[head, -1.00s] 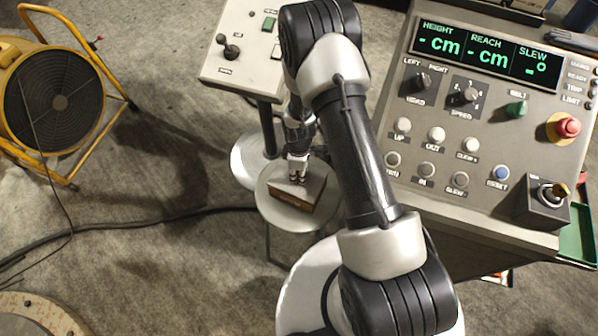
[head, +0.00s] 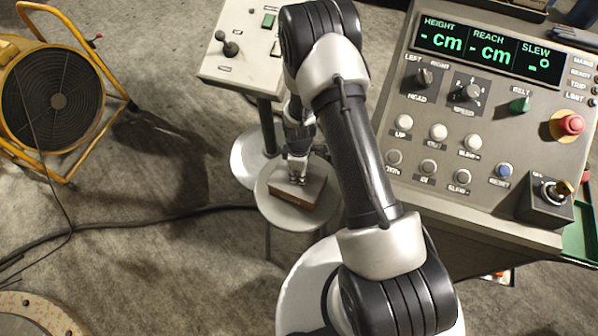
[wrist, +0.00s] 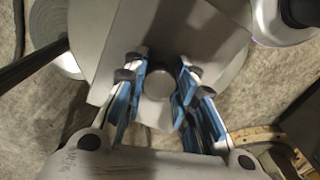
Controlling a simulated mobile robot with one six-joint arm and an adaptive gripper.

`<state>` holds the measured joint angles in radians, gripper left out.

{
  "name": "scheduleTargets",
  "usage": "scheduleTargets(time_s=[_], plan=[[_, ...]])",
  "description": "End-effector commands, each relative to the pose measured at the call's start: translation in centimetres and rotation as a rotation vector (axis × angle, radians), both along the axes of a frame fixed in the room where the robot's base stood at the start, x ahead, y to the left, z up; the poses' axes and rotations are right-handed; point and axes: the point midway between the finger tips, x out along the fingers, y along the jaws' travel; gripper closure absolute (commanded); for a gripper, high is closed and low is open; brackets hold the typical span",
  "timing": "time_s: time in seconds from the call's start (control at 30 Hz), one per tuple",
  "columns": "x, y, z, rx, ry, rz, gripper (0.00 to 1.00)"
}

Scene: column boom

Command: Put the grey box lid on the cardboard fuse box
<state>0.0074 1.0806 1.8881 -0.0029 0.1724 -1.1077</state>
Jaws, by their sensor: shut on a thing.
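My gripper (wrist: 161,85) has its blue-padded fingers on both sides of the round knob of the grey box lid (wrist: 158,82), and is shut on it. In the head view my gripper (head: 298,178) points down at the lid, over the brown cardboard fuse box (head: 306,199). The box stands on a round pale stool top (head: 270,207). The lid lies over the box, on it or very close above it; I cannot tell whether it is seated. In the wrist view the lid hides the box.
A control console (head: 455,120) with knobs and buttons stands at the right. A smaller pale panel (head: 235,62) is behind the stool. A yellow fan (head: 55,100) stands at the left, and a black cable (head: 150,218) runs along the floor. Open floor lies between fan and stool.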

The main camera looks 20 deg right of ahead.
Motion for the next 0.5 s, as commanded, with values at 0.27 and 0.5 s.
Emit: scheduleTargets(time_s=[0.27, 0.5], plan=[[0.01, 0.00, 0.03, 0.000, 0.000, 0.000, 0.65], [0.01, 0.00, 0.02, 0.000, 0.000, 0.000, 0.52]])
